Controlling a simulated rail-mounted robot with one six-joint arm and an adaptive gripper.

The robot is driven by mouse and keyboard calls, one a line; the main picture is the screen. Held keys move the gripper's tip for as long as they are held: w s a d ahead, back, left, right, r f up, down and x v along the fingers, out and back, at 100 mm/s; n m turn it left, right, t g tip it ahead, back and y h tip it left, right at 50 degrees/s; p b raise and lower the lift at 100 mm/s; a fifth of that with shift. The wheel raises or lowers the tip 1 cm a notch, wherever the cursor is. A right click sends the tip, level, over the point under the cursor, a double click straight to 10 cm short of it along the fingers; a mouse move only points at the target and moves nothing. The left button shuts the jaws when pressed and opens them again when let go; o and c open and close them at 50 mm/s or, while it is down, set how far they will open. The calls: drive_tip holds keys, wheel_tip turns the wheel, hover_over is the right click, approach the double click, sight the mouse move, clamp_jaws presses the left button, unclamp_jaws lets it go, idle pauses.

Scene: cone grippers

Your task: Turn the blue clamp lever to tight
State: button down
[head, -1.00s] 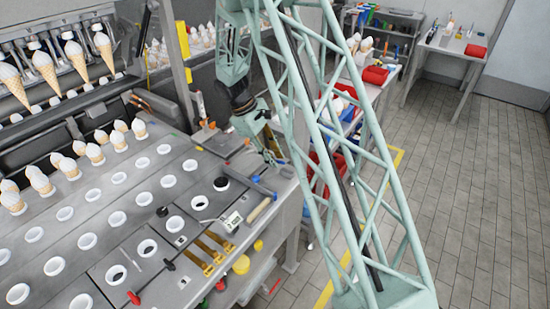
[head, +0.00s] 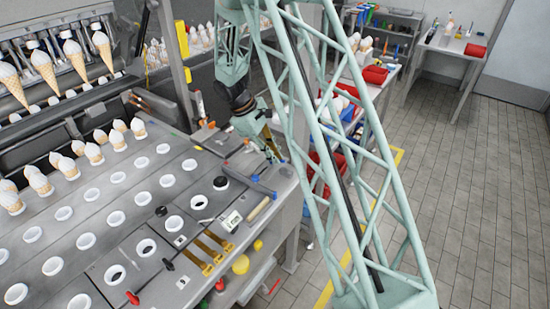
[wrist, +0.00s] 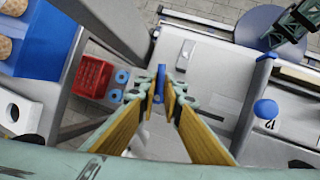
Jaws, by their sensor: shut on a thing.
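The blue clamp lever (wrist: 160,80) stands up between my fingertips in the wrist view, a slim blue bar above a grey surface. My gripper (wrist: 160,92), with its two yellow-padded fingers, is shut on it. In the head view my gripper (head: 272,150) is low at the right end of the grey machine deck. There the lever cannot be made out behind my fingers. A round blue knob (wrist: 265,108) is apart from my gripper, to its right in the wrist view.
The deck (head: 120,232) carries white ring holders and several ice cream cones. A hammer with a wooden handle (head: 258,210) lies near its right edge. A red crate (wrist: 92,77) is left of my fingers in the wrist view. Tiled floor (head: 470,200) is open at right.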

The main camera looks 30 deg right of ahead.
drive_tip(key=n+b, duration=0.1)
drive_tip(key=n, duration=0.1)
drive_tip(key=n+t+b, duration=0.1)
drive_tip(key=shift+w+d+f+n+t+h, duration=0.1)
drive_tip(key=shift+d+f+n+t+h, duration=0.05)
drive_tip(key=shift+n+t+h, duration=0.2)
drive_tip(key=n+b, duration=0.1)
drive_tip(key=n+t+b, duration=0.1)
drive_tip(key=n, duration=0.1)
drive_tip(key=n+t+b, duration=0.1)
drive_tip(key=shift+w+d+n, duration=0.25)
drive_tip(key=shift+n, duration=0.1)
drive_tip(key=n+b, duration=0.1)
drive_tip(key=n+t, duration=0.1)
drive_tip(key=n, duration=0.1)
drive_tip(key=n+y+b, duration=0.1)
drive_tip(key=shift+w+d+t+b, duration=0.1)
drive_tip(key=shift+w+t+b, duration=0.15)
drive_tip(key=shift+t+b, duration=0.1)
drive_tip(key=shift+w+n+t+y+b, duration=0.2)
drive_tip(key=shift+n+t+y, duration=0.1)
drive_tip(key=shift+n, duration=0.6)
drive_tip(key=shift+w+n+t+y+b, duration=0.1)
drive_tip(key=shift+n+t+y+b, duration=0.15)
drive_tip(key=shift+n, duration=0.65)
drive_tip(key=c, duration=2.8)
unclamp_jaws()
drive_tip(key=shift+r, duration=0.3)
